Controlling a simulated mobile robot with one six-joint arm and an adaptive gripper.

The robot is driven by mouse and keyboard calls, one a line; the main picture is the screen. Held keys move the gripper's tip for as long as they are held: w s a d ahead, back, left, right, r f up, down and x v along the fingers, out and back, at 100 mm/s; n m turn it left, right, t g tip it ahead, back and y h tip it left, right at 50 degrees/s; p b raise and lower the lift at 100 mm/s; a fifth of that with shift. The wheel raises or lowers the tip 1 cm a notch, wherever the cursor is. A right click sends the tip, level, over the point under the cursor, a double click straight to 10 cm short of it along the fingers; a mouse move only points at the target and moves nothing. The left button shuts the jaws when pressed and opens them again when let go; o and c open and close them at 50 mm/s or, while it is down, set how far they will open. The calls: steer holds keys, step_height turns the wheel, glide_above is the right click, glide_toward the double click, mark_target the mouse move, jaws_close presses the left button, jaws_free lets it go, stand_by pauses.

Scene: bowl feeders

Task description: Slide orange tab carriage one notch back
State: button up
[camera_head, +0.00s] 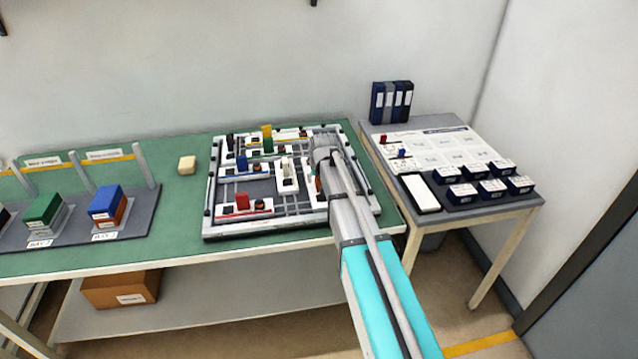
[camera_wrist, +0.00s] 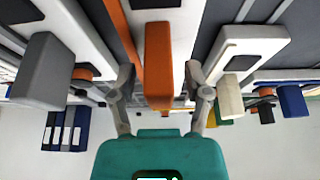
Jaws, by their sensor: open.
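The orange tab (camera_wrist: 158,65) stands up from its white carriage (camera_wrist: 187,25) in the middle of the wrist view. My gripper (camera_wrist: 160,75) is open, with one finger on each side of the orange tab and a visible gap on both sides. In the head view my gripper (camera_head: 325,155) is over the right part of the track board (camera_head: 262,228). My arm hides most of the orange tab there; only a sliver of orange (camera_head: 318,186) shows beside it.
A grey tab (camera_wrist: 42,72) and a white tab (camera_wrist: 230,98) flank the orange one. Blue (camera_head: 241,161), red (camera_head: 242,201) and yellow (camera_head: 266,137) tabs stand on other carriages. A side table (camera_head: 440,218) with small boxes is at right. Green bench around the board is mostly clear.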

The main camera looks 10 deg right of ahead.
steer(key=shift+f, duration=0.15)
jaws_close()
stand_by(0.4)
